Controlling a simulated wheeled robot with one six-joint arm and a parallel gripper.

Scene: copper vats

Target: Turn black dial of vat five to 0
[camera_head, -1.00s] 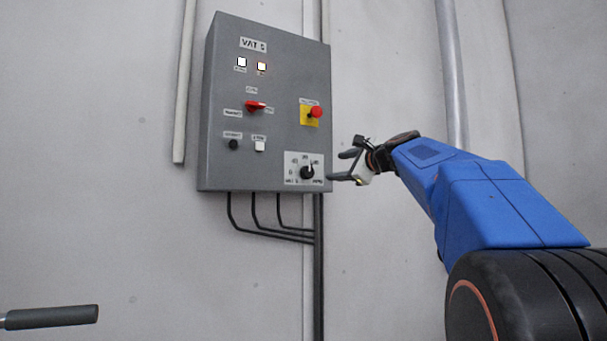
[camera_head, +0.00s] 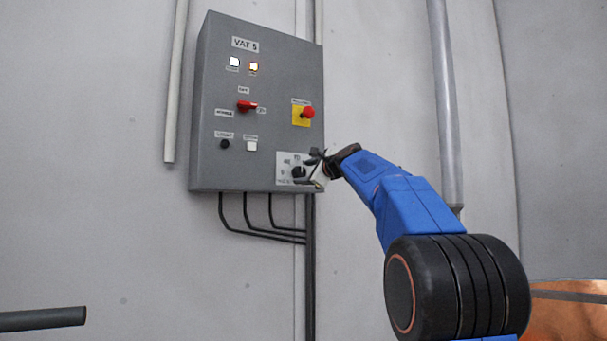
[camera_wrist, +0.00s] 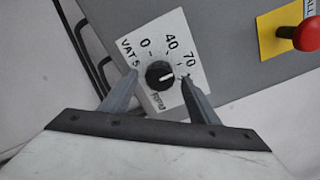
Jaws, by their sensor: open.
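The black dial (camera_head: 298,172) sits on a white scale plate (camera_head: 284,160) at the lower right of the grey VAT 5 control box (camera_head: 215,160). In the wrist view the dial (camera_wrist: 158,74) shows between my two fingertips, with 0, 40 and 70 printed on the plate (camera_wrist: 146,27) around it. Its white mark appears to point toward the 70 side, not toward 0. My gripper (camera_head: 312,168) is open at the plate's right side in the head view. In the wrist view my gripper (camera_wrist: 153,84) has one finger on each side of the dial; contact cannot be told.
A red emergency button (camera_head: 307,112) on a yellow plate is above the dial; a red switch (camera_head: 247,106) is to its upper left. Black cables (camera_head: 262,232) run below the box. A pipe (camera_head: 441,100) stands at the right. A copper surface (camera_head: 565,310) shows at lower right.

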